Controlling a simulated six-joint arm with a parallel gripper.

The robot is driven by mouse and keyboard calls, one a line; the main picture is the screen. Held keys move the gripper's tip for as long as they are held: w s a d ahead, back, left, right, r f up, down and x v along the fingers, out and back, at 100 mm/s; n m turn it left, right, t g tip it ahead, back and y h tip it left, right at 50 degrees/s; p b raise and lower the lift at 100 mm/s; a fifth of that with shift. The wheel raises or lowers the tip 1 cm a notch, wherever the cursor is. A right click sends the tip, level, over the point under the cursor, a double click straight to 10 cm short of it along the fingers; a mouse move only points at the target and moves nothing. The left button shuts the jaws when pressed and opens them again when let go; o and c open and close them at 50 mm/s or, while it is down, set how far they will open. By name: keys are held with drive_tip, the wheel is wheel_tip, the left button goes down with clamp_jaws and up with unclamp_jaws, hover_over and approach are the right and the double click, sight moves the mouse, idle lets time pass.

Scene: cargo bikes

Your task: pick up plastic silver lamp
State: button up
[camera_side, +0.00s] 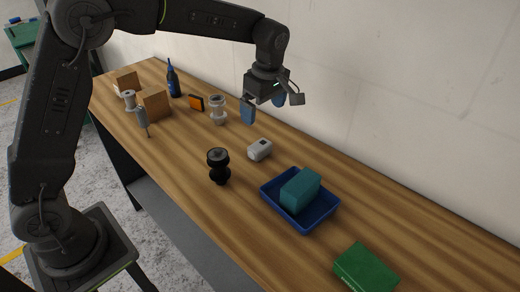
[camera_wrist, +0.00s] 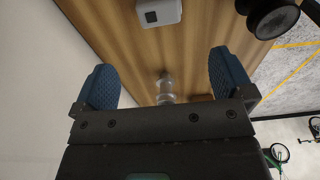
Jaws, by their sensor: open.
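A small silver-grey block with a dark face, which looks like the lamp (camera_side: 260,149), lies on the wooden bench in the side view. In the wrist view the lamp (camera_wrist: 158,12) is at the top edge, partly cut off, beyond the fingertips. My gripper (camera_side: 263,107) is open and empty above the bench near the wall, higher than the lamp and apart from it. In the wrist view my gripper (camera_wrist: 162,62) shows its two blue fingers spread wide.
A silver hub-like part (camera_side: 218,110) stands left of the lamp, and a black one (camera_side: 218,166) stands in front. A blue tray (camera_side: 315,219) holding a teal block (camera_side: 300,190) is to the right. The wall (camera_side: 400,90) runs close behind the bench.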

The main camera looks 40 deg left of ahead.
sight(260, 145)
drive_tip(key=f, duration=0.5)
drive_tip(key=a+f, duration=0.1)
drive_tip(key=f, duration=0.2)
drive_tip(key=shift+a+f, duration=0.15)
drive_tip(key=shift+f, duration=2.55)
drive_tip(key=c, duration=1)
